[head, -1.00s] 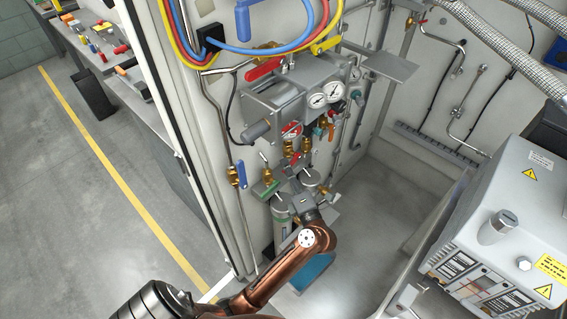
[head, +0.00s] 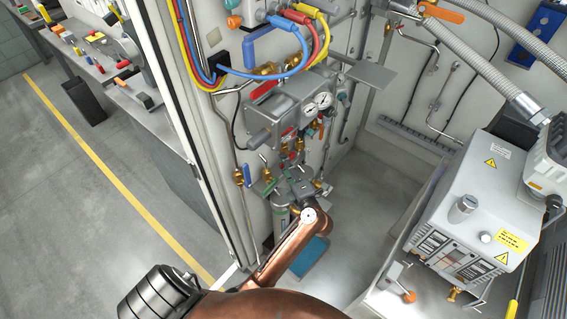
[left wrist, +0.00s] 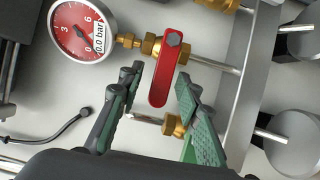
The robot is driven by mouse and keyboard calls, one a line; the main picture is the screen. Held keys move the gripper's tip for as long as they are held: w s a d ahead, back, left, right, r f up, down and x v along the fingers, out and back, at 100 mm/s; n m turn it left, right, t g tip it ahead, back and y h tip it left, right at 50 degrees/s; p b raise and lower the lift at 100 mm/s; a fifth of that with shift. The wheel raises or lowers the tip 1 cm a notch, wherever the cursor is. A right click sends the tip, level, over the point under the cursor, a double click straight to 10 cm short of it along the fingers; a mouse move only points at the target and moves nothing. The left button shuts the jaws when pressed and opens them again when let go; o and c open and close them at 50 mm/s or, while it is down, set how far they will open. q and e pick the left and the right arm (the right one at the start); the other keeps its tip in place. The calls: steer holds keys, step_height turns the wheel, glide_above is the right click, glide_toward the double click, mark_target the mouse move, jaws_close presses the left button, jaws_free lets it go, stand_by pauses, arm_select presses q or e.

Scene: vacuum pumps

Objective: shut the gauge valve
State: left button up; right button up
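The gauge valve has a long red lever handle (left wrist: 166,75) on a brass body (left wrist: 150,45). In the left wrist view it sits beside a round red-faced gauge (left wrist: 82,30), and the lever lies crosswise to the pipe. My left gripper (left wrist: 158,84) is open, with one green-padded finger on each side of the lever; I see gaps on both sides. In the head view my left gripper (head: 303,186) is small, low on the panel by the brass fittings, and the lever cannot be made out there. My right gripper is not in view.
Another brass fitting (left wrist: 174,125) is close to my right finger in the left wrist view. In the head view, coloured hoses (head: 262,72) and a grey box with white gauges (head: 290,100) are above. A grey pump unit (head: 475,205) stands right; floor between is clear.

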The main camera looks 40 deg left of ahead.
arm_select(q)
steer(key=shift+s+d, duration=0.1)
steer(key=shift+s, duration=0.05)
steer(key=shift+p+v, duration=0.4)
steer(key=shift+v, duration=0.5)
steer(key=shift+f, duration=0.1)
